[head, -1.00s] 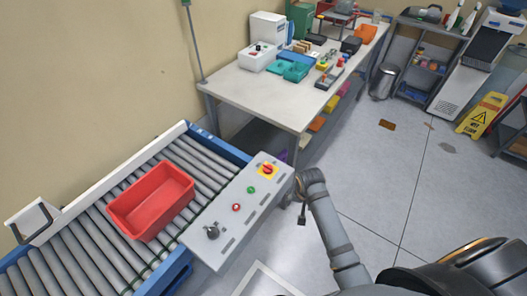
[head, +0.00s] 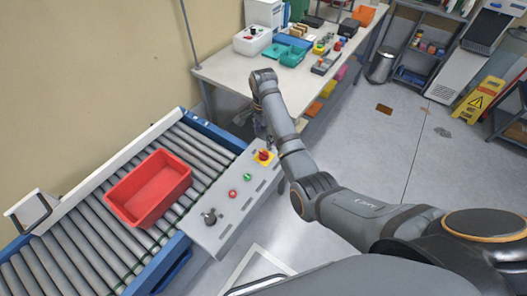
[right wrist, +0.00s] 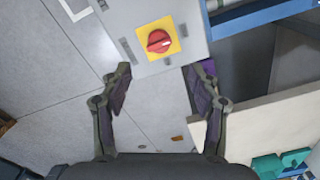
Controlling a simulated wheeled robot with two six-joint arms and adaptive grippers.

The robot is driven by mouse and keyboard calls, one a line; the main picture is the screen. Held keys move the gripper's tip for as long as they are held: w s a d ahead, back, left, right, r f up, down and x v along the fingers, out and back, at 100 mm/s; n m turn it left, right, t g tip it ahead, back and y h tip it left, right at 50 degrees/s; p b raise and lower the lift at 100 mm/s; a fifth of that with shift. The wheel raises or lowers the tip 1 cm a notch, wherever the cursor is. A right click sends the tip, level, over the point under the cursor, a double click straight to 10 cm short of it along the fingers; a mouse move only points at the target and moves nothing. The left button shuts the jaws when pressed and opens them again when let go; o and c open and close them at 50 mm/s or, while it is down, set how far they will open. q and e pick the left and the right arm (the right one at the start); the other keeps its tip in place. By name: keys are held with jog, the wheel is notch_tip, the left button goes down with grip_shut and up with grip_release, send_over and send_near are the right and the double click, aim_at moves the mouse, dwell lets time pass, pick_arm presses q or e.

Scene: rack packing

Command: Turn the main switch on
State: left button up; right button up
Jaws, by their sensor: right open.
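The main switch is a red rotary knob on a yellow plate (head: 264,157) at the far end of the grey control panel (head: 233,200) in the head view. In the right wrist view the red knob (right wrist: 160,41) is clear, just beyond my fingertips. My right gripper (right wrist: 162,75) is open and empty, with its two fingers spread either side of the line to the knob, not touching it. In the head view it hangs near the switch, mostly hidden by my arm. My left gripper is in neither current view.
The panel also carries a green button (head: 247,177), a red button (head: 233,193) and a dark knob (head: 210,216). A red bin (head: 150,188) sits on the roller conveyor (head: 80,240). A cluttered worktable (head: 225,70) stands behind. Open floor (head: 375,150) lies to the right.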

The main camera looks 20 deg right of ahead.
aim_at(264, 153)
notch_tip(264, 153, down, 11)
jog(key=shift+d+r+p, duration=0.1)
jog(key=shift+r+p, duration=0.1)
jog(key=shift+p, duration=0.45)
jog(key=c, duration=1.1)
